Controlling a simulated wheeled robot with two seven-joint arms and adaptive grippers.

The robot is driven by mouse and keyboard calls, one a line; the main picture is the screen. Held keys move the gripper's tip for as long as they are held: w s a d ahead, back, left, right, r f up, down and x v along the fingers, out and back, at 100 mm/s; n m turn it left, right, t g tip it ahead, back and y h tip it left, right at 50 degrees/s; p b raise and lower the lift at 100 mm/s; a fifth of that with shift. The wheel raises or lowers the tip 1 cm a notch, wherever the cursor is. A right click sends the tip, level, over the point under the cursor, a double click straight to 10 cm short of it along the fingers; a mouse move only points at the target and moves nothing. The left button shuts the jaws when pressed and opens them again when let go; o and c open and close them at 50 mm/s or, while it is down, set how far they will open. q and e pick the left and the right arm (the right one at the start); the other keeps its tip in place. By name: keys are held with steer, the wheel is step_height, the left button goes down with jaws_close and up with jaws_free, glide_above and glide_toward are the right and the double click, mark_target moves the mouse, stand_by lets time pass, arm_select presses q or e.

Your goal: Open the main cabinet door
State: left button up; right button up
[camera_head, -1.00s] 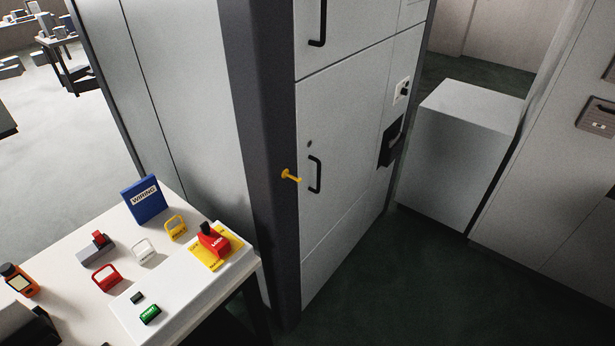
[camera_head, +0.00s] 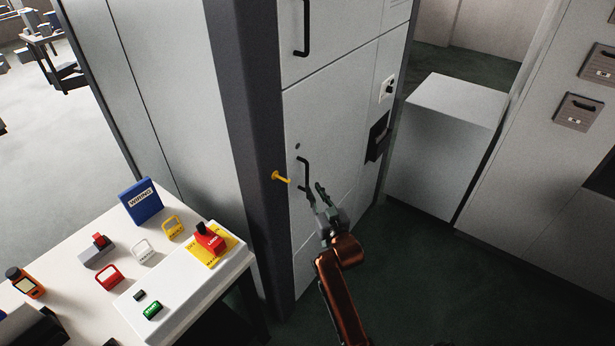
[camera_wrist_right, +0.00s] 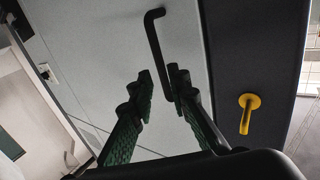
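The main cabinet door (camera_head: 335,130) is a light grey panel and looks shut. Its black bar handle (camera_head: 303,172) stands upright near the door's left edge, and it also shows in the right wrist view (camera_wrist_right: 154,40). My right gripper (camera_head: 317,193) is in front of the door, just right of the handle's lower part. In the right wrist view my right gripper (camera_wrist_right: 160,88) has its two green fingers apart, with the handle's lower end close to the right finger. I cannot tell whether they touch. My left gripper is not in view.
A yellow hook (camera_head: 281,177) sticks out of the dark cabinet post (camera_head: 247,130) left of the handle. A white table (camera_head: 75,262) with locks, tags and a blue box stands at the left. A grey block (camera_head: 445,150) stands right of the cabinet. Dark floor lies open in front.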

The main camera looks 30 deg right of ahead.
mark_target(307, 177)
steer(key=w, duration=0.2)
steer(key=w+d, duration=0.1)
steer(key=w, duration=0.4)
steer(key=shift+w+d, duration=0.2)
steer(key=shift+d, duration=0.05)
steer(key=shift+c, duration=0.3)
jaws_close()
